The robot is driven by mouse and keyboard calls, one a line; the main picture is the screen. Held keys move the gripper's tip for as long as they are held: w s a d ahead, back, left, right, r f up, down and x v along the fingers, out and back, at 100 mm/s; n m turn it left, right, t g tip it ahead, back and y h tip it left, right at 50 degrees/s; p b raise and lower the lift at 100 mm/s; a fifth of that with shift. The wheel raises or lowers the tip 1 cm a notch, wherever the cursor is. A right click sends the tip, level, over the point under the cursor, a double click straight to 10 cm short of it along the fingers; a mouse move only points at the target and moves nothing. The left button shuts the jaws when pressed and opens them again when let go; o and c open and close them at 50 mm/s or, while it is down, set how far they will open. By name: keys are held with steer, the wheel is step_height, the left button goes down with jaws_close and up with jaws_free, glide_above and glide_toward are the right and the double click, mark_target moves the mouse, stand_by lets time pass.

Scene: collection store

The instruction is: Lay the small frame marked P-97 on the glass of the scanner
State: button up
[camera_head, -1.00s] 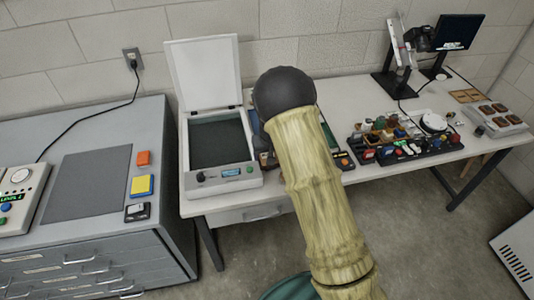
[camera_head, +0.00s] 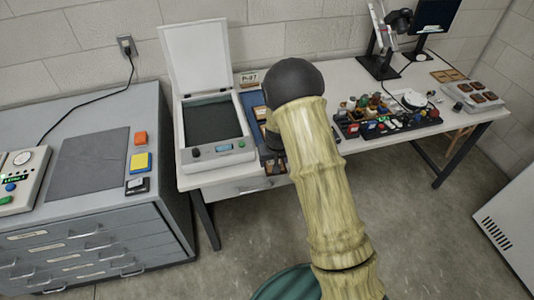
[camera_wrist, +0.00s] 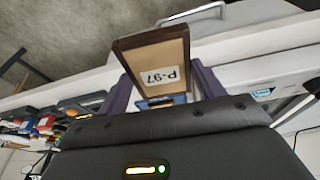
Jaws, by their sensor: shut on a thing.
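The small frame marked P-97 (camera_wrist: 152,55) has a dark wooden border and a tan face with a white label, upside down in the wrist view. My gripper (camera_wrist: 160,84) is shut on it, with purple fingers on either side.
A blue tray (camera_head: 250,98) with tan-faced pieces lies right of the scanner, partly behind my arm. A small sign (camera_head: 249,79) stands behind it. Cluttered small items (camera_head: 385,118) fill the table's middle. A grey drawer cabinet (camera_head: 95,235) stands to the left.

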steer(key=s+d+f+m, duration=0.1)
steer(key=s+d+f, duration=0.6)
steer(key=s, duration=0.4)
steer(key=shift+s+d+m, duration=0.2)
steer(key=shift+d+m, duration=0.1)
steer(key=shift+d, duration=0.2)
